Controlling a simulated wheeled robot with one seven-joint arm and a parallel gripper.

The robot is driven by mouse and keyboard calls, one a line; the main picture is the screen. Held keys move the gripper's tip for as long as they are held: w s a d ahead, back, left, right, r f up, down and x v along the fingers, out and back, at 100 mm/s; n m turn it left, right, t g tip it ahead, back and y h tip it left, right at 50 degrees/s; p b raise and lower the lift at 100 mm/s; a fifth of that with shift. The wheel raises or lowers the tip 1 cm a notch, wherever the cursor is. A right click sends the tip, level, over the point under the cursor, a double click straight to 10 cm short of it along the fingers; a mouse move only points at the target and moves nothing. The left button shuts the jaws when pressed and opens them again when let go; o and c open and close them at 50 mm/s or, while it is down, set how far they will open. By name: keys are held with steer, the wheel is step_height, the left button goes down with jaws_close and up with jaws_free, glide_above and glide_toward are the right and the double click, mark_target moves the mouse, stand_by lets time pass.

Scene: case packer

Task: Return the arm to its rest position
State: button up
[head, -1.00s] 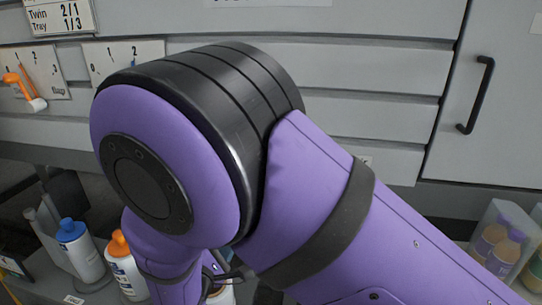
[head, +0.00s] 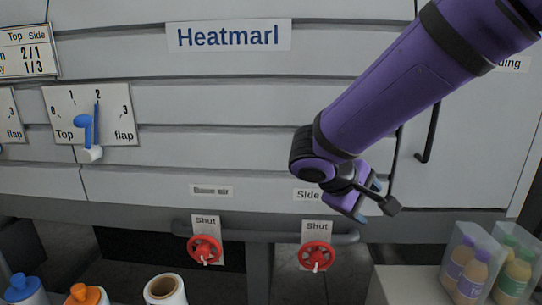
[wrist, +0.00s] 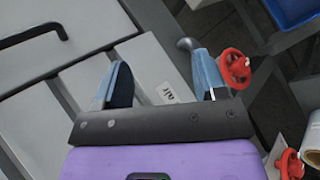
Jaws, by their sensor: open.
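My purple arm comes in from the upper right in the head view. My gripper (head: 362,200) hangs in front of the grey machine front, to the right of the "Side" label. In the wrist view my gripper (wrist: 165,85) has its two blue-grey fingers well apart, with nothing between them. My gripper looks clear of the red valve wheels.
Two red valve wheels (head: 205,249) and (head: 317,257) sit low on a pipe under "Shut" tags. A blue-lever dial (head: 88,128) is at left. Bottles (head: 85,295) and a white roll (head: 165,290) stand at front left; bagged bottles (head: 468,270) stand at right.

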steer(key=s+d+r+m+y, duration=0.4)
steer(key=s+d, duration=0.2)
steer(key=s, duration=0.3)
steer(key=s+d+r+m+t+y, duration=0.1)
steer(key=s+d+r+m+y, duration=0.2)
steer(key=s+d, duration=0.3)
steer(key=shift+s+r+m+y, duration=0.4)
steer(key=shift+s+r+y, duration=0.25)
steer(key=shift+s, duration=1.2)
steer(key=shift+f, duration=0.15)
